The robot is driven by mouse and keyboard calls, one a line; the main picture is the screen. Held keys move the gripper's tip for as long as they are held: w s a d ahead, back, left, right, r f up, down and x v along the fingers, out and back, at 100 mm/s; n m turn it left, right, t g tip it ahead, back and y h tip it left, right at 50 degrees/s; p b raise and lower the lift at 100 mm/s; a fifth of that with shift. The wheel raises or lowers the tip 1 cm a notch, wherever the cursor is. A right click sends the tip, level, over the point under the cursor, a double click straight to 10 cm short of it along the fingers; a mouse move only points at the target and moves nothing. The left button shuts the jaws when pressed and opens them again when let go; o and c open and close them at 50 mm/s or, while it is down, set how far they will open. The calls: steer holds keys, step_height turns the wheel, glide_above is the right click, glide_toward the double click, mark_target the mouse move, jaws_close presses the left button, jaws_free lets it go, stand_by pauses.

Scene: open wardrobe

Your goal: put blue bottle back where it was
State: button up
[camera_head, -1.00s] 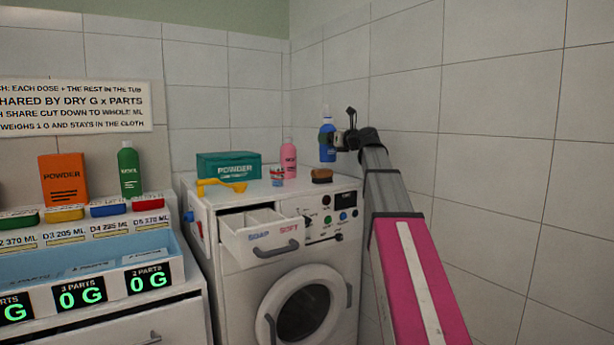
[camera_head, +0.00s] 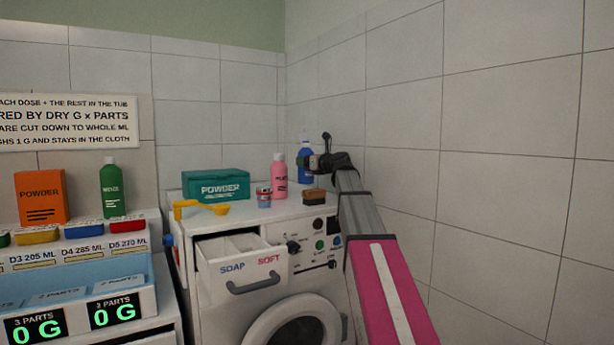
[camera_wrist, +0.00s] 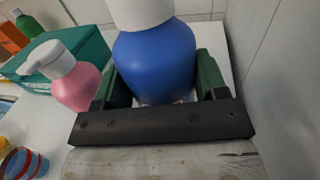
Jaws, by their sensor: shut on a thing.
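The blue bottle (camera_head: 305,166) with a white cap is at the back right of the washing machine top, upright beside the pink bottle (camera_head: 279,176). In the wrist view the blue bottle (camera_wrist: 156,62) fills the space between the two green fingers. My gripper (camera_head: 316,163) is shut on it from the right side; it also shows in the wrist view (camera_wrist: 157,88). The bottle's base is close to the machine top (camera_head: 235,208); I cannot tell whether it touches. The pink bottle (camera_wrist: 72,78) stands just left of my gripper in the wrist view.
A teal powder box (camera_head: 215,185), yellow scoop (camera_head: 200,208), striped cup (camera_head: 264,197) and brown brush (camera_head: 314,196) are on the machine. The soap drawer (camera_head: 241,268) is pulled out in front. A tiled wall (camera_head: 480,150) stands close on the right.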

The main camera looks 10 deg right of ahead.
mark_target(308, 172)
steer(key=shift+f, duration=2.15)
steer(key=shift+f, duration=0.1)
steer(key=o, duration=1.1)
steer(key=v, duration=1.2)
